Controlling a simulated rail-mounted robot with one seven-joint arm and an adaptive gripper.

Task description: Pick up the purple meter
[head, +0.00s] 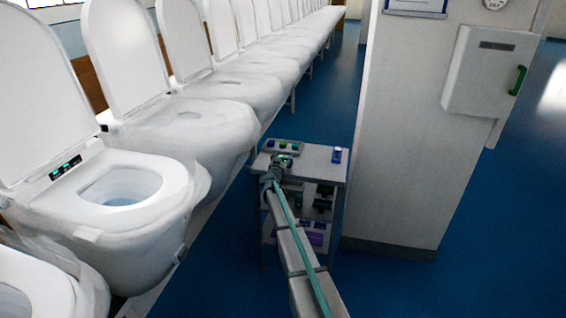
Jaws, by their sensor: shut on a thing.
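A purple item (315,239) shows low in the small grey cart, partly behind my arm; I cannot tell whether it is the purple meter. My gripper (279,166) is at the front left of the cart's top, at the end of my arm reaching up from the bottom of the head view. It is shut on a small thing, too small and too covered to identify. A dark piece with a green light shows right at the fingers. I cannot tell whether it touches the cart top.
The cart (316,160) carries a button box (284,147) and a small blue-and-white device (337,155), with dark devices on its shelves. A row of white toilets (122,190) stands left. A wall pillar (400,140) stands close right. Blue floor is clear behind.

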